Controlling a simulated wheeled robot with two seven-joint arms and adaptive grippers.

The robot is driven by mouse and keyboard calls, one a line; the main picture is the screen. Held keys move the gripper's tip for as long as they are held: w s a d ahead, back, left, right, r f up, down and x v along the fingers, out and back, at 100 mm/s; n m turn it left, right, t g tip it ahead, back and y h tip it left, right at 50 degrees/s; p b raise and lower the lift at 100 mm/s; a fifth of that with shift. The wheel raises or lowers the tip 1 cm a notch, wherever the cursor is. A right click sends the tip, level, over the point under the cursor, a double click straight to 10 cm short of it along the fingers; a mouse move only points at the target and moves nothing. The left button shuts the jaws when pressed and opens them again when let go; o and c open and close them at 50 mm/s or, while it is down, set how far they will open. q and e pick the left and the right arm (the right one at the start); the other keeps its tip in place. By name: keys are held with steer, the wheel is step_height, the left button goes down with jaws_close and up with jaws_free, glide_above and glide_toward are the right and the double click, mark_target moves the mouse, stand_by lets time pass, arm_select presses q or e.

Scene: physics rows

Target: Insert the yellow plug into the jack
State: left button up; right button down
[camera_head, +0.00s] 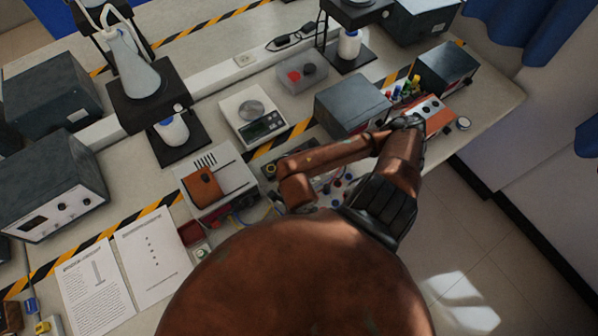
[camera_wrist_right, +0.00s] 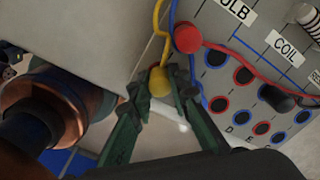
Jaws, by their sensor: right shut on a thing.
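In the right wrist view, my right gripper (camera_wrist_right: 166,92) has its two green fingers closed around the yellow plug (camera_wrist_right: 159,82). A yellow wire runs up from the plug. The plug is beside the left edge of the grey jack panel (camera_wrist_right: 225,55), apart from the jacks. The panel has several blue-ringed and red-ringed jacks (camera_wrist_right: 243,75) and labels including COIL. I cannot tell which jack belongs to the yellow plug. My left gripper is not in view.
A red plug (camera_wrist_right: 187,38) and a black plug (camera_wrist_right: 277,98) with wires sit on the panel. A scale (camera_head: 253,115), a grey box with a brown top (camera_head: 215,185) and a dark instrument box (camera_head: 352,104) stand around. Papers (camera_head: 150,255) lie at the left.

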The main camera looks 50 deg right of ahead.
steer(key=c, duration=1.7)
jaws_free()
steer(key=shift+c, duration=0.2)
steer(key=shift+o, duration=0.7)
steer(key=shift+o, duration=1.4)
steer(key=shift+r, duration=0.15)
steer(key=shift+r+p, duration=2.95)
steer(key=shift+r, duration=0.2)
